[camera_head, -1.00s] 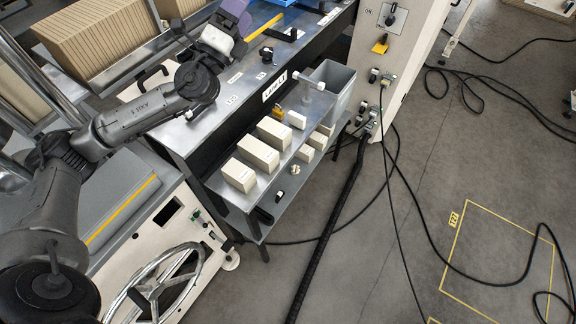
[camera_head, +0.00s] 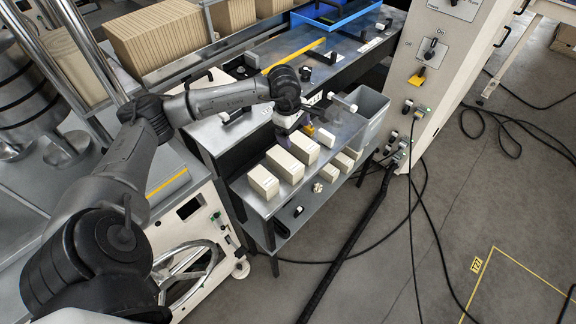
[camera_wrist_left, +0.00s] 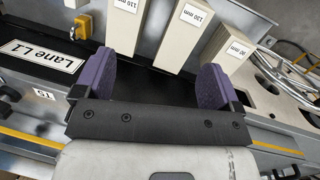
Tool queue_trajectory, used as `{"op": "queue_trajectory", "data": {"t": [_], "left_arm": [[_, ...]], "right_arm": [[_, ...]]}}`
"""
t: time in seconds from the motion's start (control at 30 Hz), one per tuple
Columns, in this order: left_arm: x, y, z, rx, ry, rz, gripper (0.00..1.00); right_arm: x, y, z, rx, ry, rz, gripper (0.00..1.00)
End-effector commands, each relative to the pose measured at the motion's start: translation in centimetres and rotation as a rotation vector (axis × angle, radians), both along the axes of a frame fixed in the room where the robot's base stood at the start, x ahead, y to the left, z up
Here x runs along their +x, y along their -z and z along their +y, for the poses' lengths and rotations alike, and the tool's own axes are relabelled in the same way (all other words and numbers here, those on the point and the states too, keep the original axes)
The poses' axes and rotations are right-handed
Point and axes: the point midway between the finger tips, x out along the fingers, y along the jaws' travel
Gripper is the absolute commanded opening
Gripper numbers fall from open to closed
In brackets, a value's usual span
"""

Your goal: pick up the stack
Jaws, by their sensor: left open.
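Which thing is the stack is not clear. Brown upright sheets (camera_head: 158,34) stand packed in a rack at the back left. Cream blocks stand on a metal shelf (camera_head: 262,207): a near block (camera_head: 263,181), a middle block (camera_head: 285,164) and a far block (camera_head: 304,147). In the left wrist view the blocks read 110 mm (camera_wrist_left: 129,5), 120 mm (camera_wrist_left: 188,32) and 90 mm (camera_wrist_left: 231,45). My left gripper (camera_head: 287,121) is just behind the far block in the head view. Its purple fingers (camera_wrist_left: 155,84) are apart, with nothing held between them. My right gripper is out of view.
A Lane L1 label (camera_wrist_left: 40,56) marks the bench edge. A grey bin (camera_head: 364,114) and white cabinet (camera_head: 431,57) stand right of the shelf. A blue tray (camera_head: 334,15) lies at the back. Black cables (camera_head: 349,249) cross the floor.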

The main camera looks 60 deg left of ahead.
Motion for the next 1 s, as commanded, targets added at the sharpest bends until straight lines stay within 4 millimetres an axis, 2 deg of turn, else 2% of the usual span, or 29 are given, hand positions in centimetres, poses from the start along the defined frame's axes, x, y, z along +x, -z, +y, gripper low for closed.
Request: {"op": "queue_trajectory", "data": {"t": [0.1,0.2,0.37,0.7,1.0], "left_arm": [[-1.8,0.2,0.6,0.048,0.063,0.11,0.89],[-2.7,0.3,0.9,0.068,0.116,0.166,0.89],[-2.7,1.6,0.8,0.07,0.162,0.166,0.89],[-2.7,7.2,0.8,0.068,0.162,0.166,0.89],[-2.7,8.9,0.9,0.069,0.163,0.163,0.89]], "right_arm": [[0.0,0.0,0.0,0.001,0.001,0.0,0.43],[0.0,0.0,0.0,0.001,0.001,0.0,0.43],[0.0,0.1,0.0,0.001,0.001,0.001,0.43],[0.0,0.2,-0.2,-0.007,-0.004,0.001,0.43],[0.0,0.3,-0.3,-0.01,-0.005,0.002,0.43]]}}
